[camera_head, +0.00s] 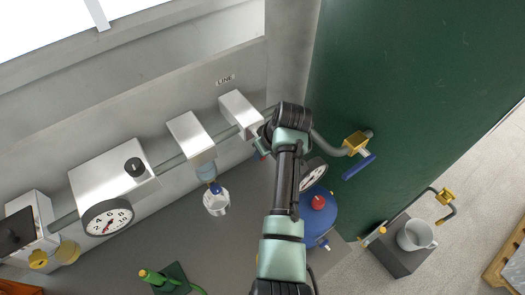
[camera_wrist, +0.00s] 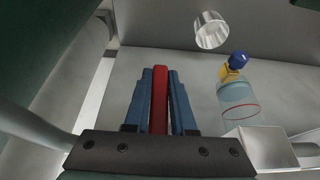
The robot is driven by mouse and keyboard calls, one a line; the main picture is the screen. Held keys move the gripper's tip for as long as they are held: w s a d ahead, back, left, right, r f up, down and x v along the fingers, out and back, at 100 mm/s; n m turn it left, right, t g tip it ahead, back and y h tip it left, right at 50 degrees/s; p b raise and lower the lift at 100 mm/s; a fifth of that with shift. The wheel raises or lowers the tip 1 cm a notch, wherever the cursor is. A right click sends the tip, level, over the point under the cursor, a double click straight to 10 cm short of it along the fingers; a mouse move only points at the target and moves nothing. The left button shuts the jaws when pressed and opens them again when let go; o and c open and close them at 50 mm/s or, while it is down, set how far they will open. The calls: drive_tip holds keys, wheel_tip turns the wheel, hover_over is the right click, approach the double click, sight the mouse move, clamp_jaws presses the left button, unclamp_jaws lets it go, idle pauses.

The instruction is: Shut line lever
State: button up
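The LINE label (camera_head: 225,80) is on the wall above a white box (camera_head: 240,112) on the grey pipe. My gripper (camera_head: 262,146) is at the lower right end of this box, largely hidden behind my arm in the head view. In the wrist view, my gripper's blue fingers (camera_wrist: 161,100) lie close along both sides of a red lever (camera_wrist: 160,98). The fingers appear shut on it. The lever's root is hidden by the gripper body. In the head view the lever is mostly hidden, so its angle to the pipe cannot be told.
A second box (camera_head: 190,135) carries a glass bowl with a blue-handled tap above a clear cup (camera_head: 216,202). A dial gauge (camera_head: 313,175) and blue tank (camera_head: 318,220) stand close right of my arm. A yellow valve (camera_head: 356,142) with blue handle (camera_head: 358,167) is further right.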

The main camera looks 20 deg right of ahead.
drive_tip(key=o, duration=0.4)
drive_tip(key=b+v, duration=0.3)
drive_tip(key=v, duration=1)
drive_tip(key=shift+a, duration=0.1)
